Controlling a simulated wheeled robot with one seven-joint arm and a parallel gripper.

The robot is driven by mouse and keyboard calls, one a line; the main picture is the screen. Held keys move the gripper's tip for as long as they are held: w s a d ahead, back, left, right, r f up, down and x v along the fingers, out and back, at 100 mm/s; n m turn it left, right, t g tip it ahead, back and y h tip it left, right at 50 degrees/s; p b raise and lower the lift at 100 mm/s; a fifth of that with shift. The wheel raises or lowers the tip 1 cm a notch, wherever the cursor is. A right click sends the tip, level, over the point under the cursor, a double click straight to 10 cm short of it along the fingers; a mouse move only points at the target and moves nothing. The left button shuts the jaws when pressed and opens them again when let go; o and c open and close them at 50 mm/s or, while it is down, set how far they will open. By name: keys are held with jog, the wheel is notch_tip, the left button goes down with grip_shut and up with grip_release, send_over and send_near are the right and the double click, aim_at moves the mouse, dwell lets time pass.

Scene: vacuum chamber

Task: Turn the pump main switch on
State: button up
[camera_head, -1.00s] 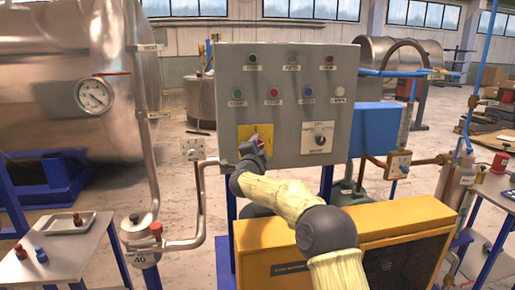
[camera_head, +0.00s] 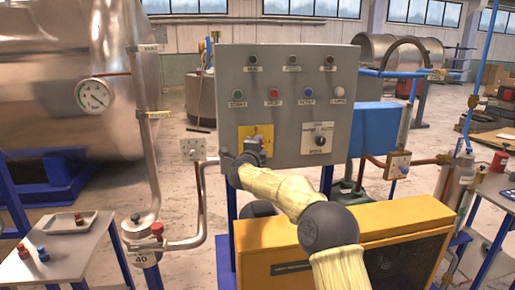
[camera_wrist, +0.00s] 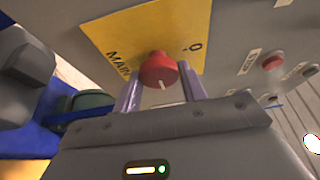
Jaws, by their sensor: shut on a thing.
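The pump main switch is a red rotary knob (camera_wrist: 157,70) with a white line, on a yellow plate (camera_wrist: 120,35) marked "MAIN" and "0" in the wrist view. My gripper (camera_wrist: 161,88) is shut on the knob, one finger on each side of it. In the head view the yellow plate (camera_head: 268,132) sits at the lower left of the grey control panel (camera_head: 230,80). My gripper (camera_head: 252,148) is in front of it and largely hides the knob. I cannot read the switch position for sure.
A black selector knob (camera_head: 320,141) on a white plate is right of the yellow plate. Several buttons and lamps are above. A metal pipe (camera_head: 203,190) runs close to the left of my gripper. A yellow-cased unit (camera_head: 290,255) stands below my arm.

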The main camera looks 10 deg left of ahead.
jog(key=o, duration=1)
jog(key=shift+c, duration=0.2)
jog(key=shift+s, duration=0.1)
jog(key=s+a+b, duration=0.2)
jog(key=s+b, duration=0.3)
jog(key=s, duration=1.2)
jog(key=s+d+f+n+g+y+p, duration=0.4)
jog(key=s+d+f+n+g+p, duration=0.35)
jog(key=s+d+f+n, duration=0.5)
jog(key=s+d+f+n+g+h+p, duration=0.1)
jog(key=s+d+f+n+g, duration=0.1)
jog(key=s+d, duration=0.4)
jog(key=s+d+f+n+g+h+p, duration=0.1)
jog(key=s+d+n+g, duration=0.4)
jog(key=s, duration=0.6)
notch_tip(320, 180, down, 2)
jog(key=shift+s+d+f+g+p, duration=0.25)
jog(key=shift+s+d+g+p, duration=0.2)
jog(key=shift+d+p, duration=0.5)
